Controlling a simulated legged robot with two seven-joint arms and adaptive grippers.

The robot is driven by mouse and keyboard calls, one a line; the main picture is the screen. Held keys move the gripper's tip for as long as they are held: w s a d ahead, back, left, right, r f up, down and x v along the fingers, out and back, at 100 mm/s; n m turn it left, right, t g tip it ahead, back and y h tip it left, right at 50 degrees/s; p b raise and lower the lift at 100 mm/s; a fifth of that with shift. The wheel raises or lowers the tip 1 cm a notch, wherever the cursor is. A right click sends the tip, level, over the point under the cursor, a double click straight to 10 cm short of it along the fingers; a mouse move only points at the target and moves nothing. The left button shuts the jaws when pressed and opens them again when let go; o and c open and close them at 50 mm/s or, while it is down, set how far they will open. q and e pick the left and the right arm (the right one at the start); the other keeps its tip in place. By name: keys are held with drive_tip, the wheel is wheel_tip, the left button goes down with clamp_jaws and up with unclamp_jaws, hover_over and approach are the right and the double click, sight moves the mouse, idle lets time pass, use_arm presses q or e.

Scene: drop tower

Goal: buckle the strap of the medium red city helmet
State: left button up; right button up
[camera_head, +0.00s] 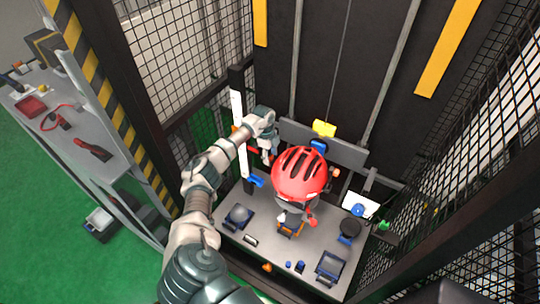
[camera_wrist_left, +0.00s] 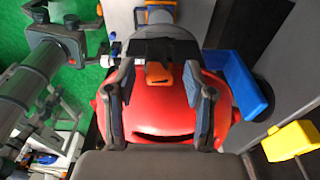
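The red helmet (camera_head: 300,173) with dark vents sits on a grey stand on the platform inside the tower. My left gripper (camera_head: 268,153) is just left of the helmet in the head view, pointing down. In the left wrist view the red shell (camera_wrist_left: 160,118) fills the space behind my left gripper (camera_wrist_left: 158,70). Its two fingers are spread apart with nothing clearly held. An orange piece (camera_wrist_left: 158,74) shows between the fingertips; I cannot tell if it belongs to the strap. The strap and buckle cannot be made out. My right gripper is not in view.
The grey platform (camera_head: 240,250) carries several small blue and dark items. A yellow block (camera_head: 324,129) hangs behind the helmet. A blue part (camera_wrist_left: 242,84) stands close right of the fingers. Black mesh (camera_head: 470,150) walls the right side. A tool bench (camera_head: 75,130) stands left.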

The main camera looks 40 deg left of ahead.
use_arm(q)
drive_tip(key=shift+a+r, duration=0.1)
drive_tip(key=shift+r, duration=0.15)
wheel_tip(320, 180, up, 11)
drive_tip(key=a, duration=0.1)
drive_tip(key=shift+s+a+r, duration=0.15)
drive_tip(key=shift+s+a, duration=0.05)
idle(0.6)
